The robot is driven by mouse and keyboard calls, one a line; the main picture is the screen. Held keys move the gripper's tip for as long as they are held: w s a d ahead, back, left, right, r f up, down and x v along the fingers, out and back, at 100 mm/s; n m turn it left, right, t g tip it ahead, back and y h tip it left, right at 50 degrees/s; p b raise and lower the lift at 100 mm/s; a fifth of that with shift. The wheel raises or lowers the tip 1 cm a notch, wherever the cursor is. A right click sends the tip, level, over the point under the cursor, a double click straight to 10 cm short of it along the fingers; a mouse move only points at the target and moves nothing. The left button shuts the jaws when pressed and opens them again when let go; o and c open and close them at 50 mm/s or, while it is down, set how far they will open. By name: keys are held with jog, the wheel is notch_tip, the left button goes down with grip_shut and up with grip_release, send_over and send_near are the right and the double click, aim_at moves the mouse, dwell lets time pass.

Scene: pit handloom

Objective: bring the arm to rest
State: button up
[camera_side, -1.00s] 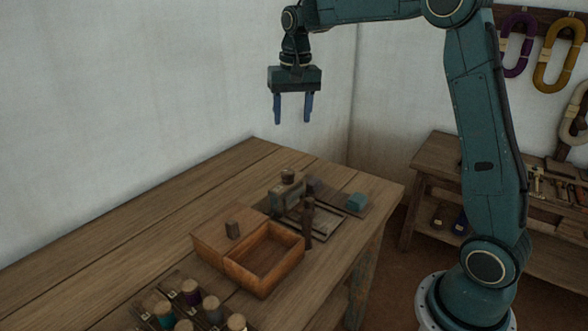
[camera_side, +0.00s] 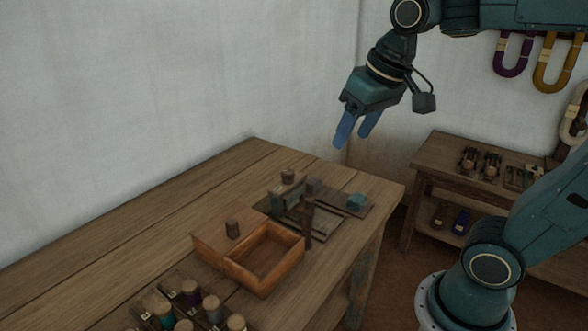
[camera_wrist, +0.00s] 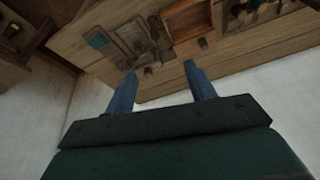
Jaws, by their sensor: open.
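My gripper (camera_side: 355,134) is open and empty in the side view. It hangs in the air above the far right end of the wooden table (camera_side: 150,205), tilted with its blue fingers pointing down and to the left. In the wrist view my gripper (camera_wrist: 158,82) shows its two blue fingers apart with nothing between them. The table (camera_wrist: 258,68) lies beyond the fingertips there, and nothing touches them.
On the table stand an open wooden box (camera_side: 292,240), a dark upright peg (camera_side: 308,222), a teal block (camera_side: 356,201) and several spools (camera_side: 213,308). A side bench (camera_side: 440,153) with tools stands at right. Yarn hanks (camera_side: 513,60) hang on the wall.

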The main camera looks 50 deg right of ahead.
jog(key=s+a+f+n+t, duration=0.1)
jog(key=s+f, duration=0.3)
jog(key=s, duration=0.4)
jog(key=shift+s+a+n, duration=0.25)
jog(key=shift+a+n, duration=0.2)
jog(key=shift+n, duration=0.25)
jog(key=w+d+r+n+g, duration=0.1)
jog(key=w+d+r, duration=0.15)
jog(key=w, duration=0.65)
jog(key=w+d+r+n+g, duration=0.2)
jog(key=w+d, duration=0.1)
jog(key=w, duration=0.6)
jog(key=w+d+f+n+g, duration=0.1)
jog(key=w+d+f, duration=0.3)
jog(key=w, duration=0.3)
jog(key=w+d+f+n+g, duration=0.1)
jog(key=w+d+f, duration=0.4)
jog(key=w, duration=0.2)
jog(key=shift+w, duration=0.35)
